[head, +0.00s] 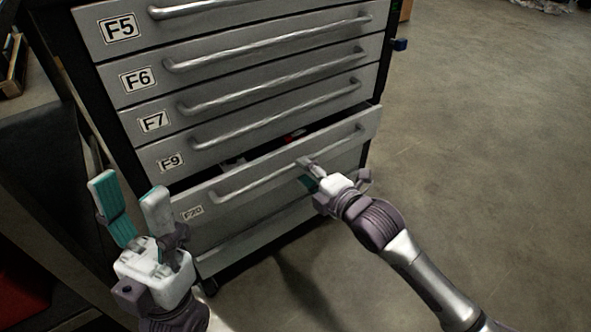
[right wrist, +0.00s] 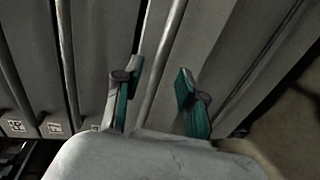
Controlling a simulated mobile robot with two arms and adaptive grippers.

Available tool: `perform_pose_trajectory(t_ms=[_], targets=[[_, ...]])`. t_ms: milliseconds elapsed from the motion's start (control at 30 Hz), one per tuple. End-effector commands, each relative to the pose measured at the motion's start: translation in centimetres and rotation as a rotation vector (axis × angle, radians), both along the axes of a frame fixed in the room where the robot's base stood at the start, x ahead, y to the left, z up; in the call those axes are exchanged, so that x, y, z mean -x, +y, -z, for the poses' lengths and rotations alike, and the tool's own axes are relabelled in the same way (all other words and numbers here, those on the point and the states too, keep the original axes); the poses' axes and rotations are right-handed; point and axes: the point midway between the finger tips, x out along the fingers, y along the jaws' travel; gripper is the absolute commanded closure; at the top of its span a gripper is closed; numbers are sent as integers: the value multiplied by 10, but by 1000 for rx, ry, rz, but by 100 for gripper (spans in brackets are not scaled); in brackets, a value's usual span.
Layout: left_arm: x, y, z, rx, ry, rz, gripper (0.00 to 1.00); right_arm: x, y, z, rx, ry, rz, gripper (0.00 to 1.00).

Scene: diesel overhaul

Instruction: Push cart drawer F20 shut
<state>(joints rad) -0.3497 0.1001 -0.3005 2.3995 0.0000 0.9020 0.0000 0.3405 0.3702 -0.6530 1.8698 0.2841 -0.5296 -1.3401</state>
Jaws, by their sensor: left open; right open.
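Drawer F20 (head: 250,210) is the grey drawer below F9 in the head view. It stands partly open, with a dark gap above its front where small red and white items show. Its bar handle (head: 250,187) runs across the front. My right gripper (head: 309,173) is open at the right part of this handle. In the right wrist view the handle (right wrist: 161,75) passes between the two spread fingers (right wrist: 156,92); contact cannot be told. My left gripper (head: 130,207) is open and empty, left of the drawer front.
Drawers F5 (head: 190,32), F6 (head: 200,75), F7 (head: 200,115) and F9 (head: 230,138) above look shut. Another drawer front (head: 250,240) lies below F20. A dark bench (head: 50,150) stands at the left. The floor (head: 480,150) to the right is clear.

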Motion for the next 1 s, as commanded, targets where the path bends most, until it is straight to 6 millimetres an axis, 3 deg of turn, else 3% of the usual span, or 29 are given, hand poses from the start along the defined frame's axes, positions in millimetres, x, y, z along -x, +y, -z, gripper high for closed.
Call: perform_pose_trajectory(t_ms=[100,233,633,667,900,1000], targets=[[0,0,12,0,1,0,48,-17,13,6,-2,0,-1,60],[-2,-1,9,-2,-20,-1,48,-29,21,9,0,0,1,60],[-4,-1,6,-5,-27,-1,48,-36,26,9,1,1,1,60],[-4,-1,6,-5,-27,-1,48,-36,26,9,1,1,1,61],[-4,-1,6,-4,-27,-1,48,-36,26,9,1,1,1,100],[-3,-1,6,-4,-27,-1,48,-36,26,9,1,1,1,100]])
